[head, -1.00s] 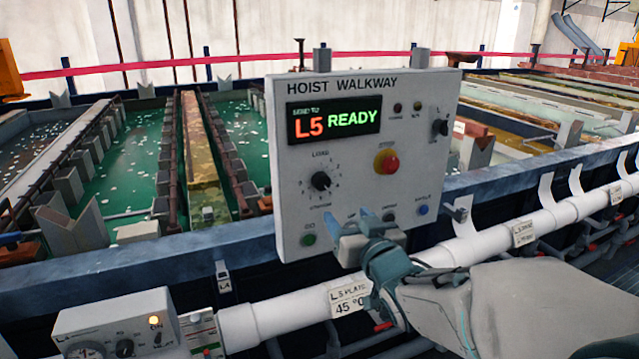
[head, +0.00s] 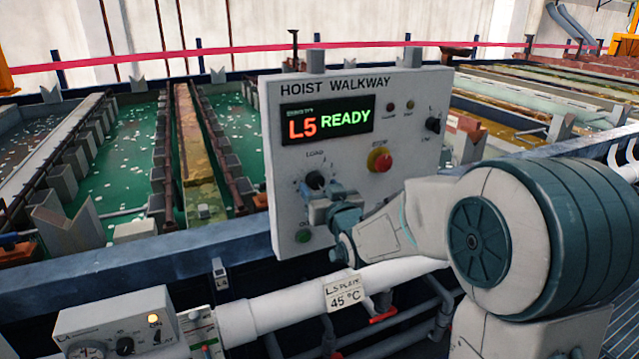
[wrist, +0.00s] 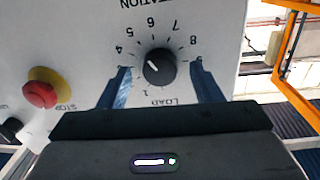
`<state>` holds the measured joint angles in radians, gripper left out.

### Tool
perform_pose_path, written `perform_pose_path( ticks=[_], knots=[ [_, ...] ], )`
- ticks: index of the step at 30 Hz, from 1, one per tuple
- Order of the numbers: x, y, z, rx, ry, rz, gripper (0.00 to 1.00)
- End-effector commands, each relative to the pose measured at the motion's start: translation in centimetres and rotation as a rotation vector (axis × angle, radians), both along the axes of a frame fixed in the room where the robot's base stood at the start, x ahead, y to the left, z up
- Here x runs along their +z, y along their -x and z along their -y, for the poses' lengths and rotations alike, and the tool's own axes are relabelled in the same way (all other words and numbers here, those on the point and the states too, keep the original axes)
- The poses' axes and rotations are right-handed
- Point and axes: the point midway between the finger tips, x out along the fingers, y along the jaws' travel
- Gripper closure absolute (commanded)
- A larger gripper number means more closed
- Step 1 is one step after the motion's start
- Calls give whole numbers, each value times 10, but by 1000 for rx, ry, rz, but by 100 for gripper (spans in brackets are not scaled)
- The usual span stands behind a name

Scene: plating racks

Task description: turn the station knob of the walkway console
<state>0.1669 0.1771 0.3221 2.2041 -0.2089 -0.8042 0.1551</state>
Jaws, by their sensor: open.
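The walkway console (head: 345,145) is a pale grey upright panel marked HOIST WALKWAY. Its display (head: 327,120) reads L5 READY in red and green. The station knob (head: 316,180), black and round, sits on its lower left; it also shows in the wrist view (wrist: 159,72). There its white mark points up and left, toward the 4 and 5 side of the numbered dial. My gripper (head: 322,192) is in front of the knob. In the wrist view the two open blue fingers (wrist: 160,68) stand on either side of the knob, with gaps showing on both sides.
A red stop button (head: 380,160) on a yellow collar and a small black selector (head: 432,124) lie to the right. A green button (head: 303,236) is below the knob. A white pipe (head: 285,303) runs below the console. Green-filled tanks (head: 120,150) lie behind.

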Motion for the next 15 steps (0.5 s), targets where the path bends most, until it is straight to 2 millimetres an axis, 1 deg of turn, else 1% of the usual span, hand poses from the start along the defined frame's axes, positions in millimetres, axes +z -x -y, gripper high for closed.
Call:
perform_pose_path(
  ticks=[1, 6, 15],
  knots=[
    [1, -5, -2, 0, -1, -1, 41],
    [0, -13, -4, 1, 0, 0, 41],
    [0, -14, -5, 1, 0, 0, 41]
  ],
)
